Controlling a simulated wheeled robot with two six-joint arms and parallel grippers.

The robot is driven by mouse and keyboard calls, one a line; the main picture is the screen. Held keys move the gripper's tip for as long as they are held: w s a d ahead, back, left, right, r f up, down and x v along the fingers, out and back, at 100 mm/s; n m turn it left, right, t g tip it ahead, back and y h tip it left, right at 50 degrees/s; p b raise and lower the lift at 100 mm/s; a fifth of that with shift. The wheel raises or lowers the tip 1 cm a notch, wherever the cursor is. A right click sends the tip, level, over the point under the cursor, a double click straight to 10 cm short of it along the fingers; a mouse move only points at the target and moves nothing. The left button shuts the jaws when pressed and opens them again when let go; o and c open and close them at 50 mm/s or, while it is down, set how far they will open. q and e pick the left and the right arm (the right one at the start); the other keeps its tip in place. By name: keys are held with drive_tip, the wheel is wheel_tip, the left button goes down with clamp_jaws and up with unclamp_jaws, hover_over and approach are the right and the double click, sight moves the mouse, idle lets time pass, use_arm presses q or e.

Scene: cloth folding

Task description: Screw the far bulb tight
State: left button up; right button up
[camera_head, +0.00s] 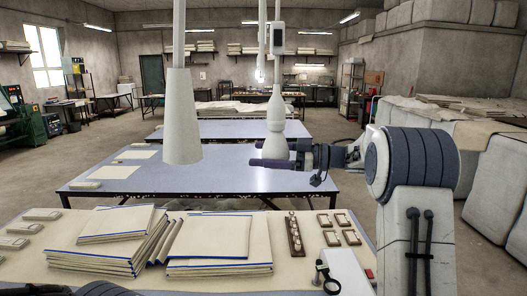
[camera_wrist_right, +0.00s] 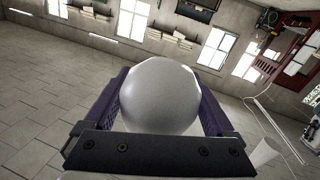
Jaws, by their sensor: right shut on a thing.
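A round white bulb (camera_head: 275,147) hangs under a slim white pendant fitting (camera_head: 276,108) in the head view. My right gripper (camera_head: 278,156) reaches in from the right at bulb height, its purple fingers on either side of the bulb. In the right wrist view the bulb (camera_wrist_right: 160,95) fills the space between the two purple fingers, and the gripper (camera_wrist_right: 160,108) is shut on it. The bulb's threaded end and the socket contact are hidden. My left gripper is not seen.
A white cone lampshade (camera_head: 182,120) hangs left of the bulb. A grey-blue table (camera_head: 120,178) stands below. In front, a cloth-covered table (camera_head: 30,262) bears folded cloth stacks (camera_head: 215,240) and small blocks (camera_head: 327,220). Wrapped bales (camera_head: 497,185) line the right side.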

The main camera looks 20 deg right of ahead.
drive_tip(key=o, duration=1.1)
drive_tip(key=shift+c, duration=0.2)
drive_tip(key=b+v, duration=0.3)
drive_tip(key=v, duration=0.7)
drive_tip(key=shift+d, duration=0.2)
drive_tip(key=shift+s+a, duration=0.1)
